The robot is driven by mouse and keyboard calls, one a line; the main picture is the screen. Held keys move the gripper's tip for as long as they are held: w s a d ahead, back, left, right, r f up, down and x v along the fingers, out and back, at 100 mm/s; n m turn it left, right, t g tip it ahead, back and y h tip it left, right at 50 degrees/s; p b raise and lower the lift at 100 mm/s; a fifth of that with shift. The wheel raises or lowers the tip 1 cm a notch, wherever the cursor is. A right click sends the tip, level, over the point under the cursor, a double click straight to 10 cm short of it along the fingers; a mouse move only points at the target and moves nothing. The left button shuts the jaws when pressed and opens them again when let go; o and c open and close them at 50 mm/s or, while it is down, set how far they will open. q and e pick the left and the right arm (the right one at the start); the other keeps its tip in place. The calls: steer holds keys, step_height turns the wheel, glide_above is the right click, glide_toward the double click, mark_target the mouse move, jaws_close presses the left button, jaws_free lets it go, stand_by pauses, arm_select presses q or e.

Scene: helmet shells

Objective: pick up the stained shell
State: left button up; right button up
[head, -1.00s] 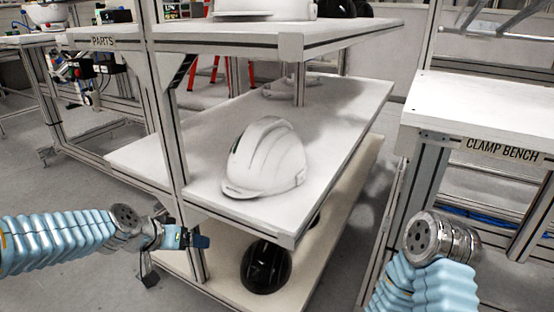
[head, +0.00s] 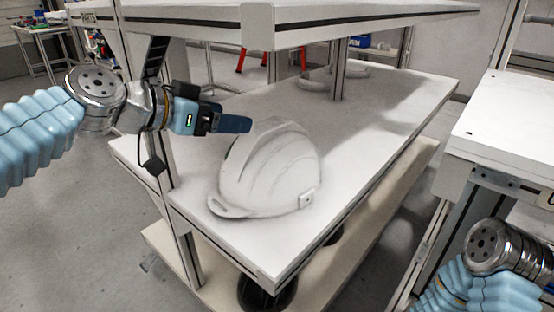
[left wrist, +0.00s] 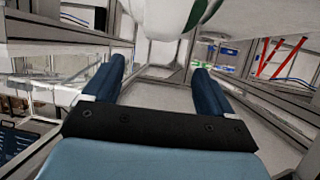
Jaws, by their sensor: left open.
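A white helmet shell (head: 268,175) sits on the middle shelf (head: 385,110), its brim toward the lower left. I cannot make out a clear stain on it. My left gripper (head: 235,124) is up at the shell's upper left, close to its crown in the picture; I cannot tell whether they touch. In the left wrist view the two blue fingers (left wrist: 160,85) are apart with nothing between them. A white curved thing (left wrist: 165,15) shows beyond them at the top edge; I cannot tell whether it is this shell. My right arm shows at lower right, without its gripper.
An upper shelf (head: 350,15) overhangs the middle one, and a grey post (head: 340,68) stands between them at the back. A dark shell (head: 268,292) is partly hidden on the lower shelf (head: 355,255). A white bench (head: 515,125) stands at the right across a gap.

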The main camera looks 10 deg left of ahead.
mark_target(266, 125)
arm_select(q)
steer(key=x, duration=0.4)
steer(key=shift+w+d+f, duration=0.2)
steer(key=x, duration=0.5)
steer(key=shift+w+d+f, duration=0.1)
steer(key=shift+d+f, duration=0.05)
steer(key=shift+f, duration=0.2)
jaws_close()
